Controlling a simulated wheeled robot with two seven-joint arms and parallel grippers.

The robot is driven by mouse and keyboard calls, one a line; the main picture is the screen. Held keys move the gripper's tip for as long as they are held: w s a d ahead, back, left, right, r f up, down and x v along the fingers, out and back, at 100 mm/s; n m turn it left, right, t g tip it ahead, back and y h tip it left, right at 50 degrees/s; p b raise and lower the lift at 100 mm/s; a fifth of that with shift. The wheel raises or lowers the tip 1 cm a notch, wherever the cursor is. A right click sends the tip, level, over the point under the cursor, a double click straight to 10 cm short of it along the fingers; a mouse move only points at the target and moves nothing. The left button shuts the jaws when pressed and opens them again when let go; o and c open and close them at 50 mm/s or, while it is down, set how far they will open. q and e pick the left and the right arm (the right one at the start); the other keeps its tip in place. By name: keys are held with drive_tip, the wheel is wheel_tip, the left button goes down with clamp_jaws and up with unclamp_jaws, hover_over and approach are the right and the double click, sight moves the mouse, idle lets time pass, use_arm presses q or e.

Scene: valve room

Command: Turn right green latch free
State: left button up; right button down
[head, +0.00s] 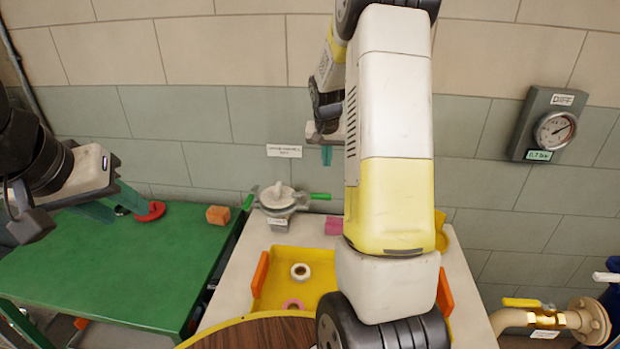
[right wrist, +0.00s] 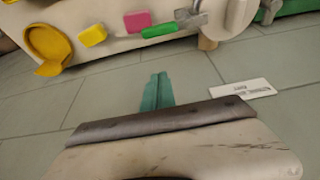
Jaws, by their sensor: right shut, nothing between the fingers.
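The right green latch (head: 320,196) sticks out to the right from the grey housing (head: 277,207) with a round pale lid (head: 276,195). It also shows in the right wrist view (right wrist: 165,30), beyond my fingertips. Another green latch (head: 249,201) is on the housing's left side. My right gripper (head: 326,156) is shut and empty, in front of the wall above the right latch and apart from it. Its teal fingers (right wrist: 157,91) are together in the right wrist view. My left gripper (head: 117,205) appears open over the green table, with a fingertip near a red curved piece (head: 151,211).
A pink block (head: 333,226) stands close to the right latch. A yellow tray (head: 270,262) holds a white ring (head: 300,272) and a pink ring (head: 293,304). An orange block (head: 217,214) sits on the green table (head: 130,265). A gauge (head: 554,130) hangs on the wall.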

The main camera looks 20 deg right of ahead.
wheel_tip(320, 180, down, 9)
drive_tip(key=shift+s+a+f, duration=0.2)
drive_tip(key=shift+s, duration=0.15)
idle(0.5)
drive_tip(key=shift+s, duration=0.1)
idle(0.3)
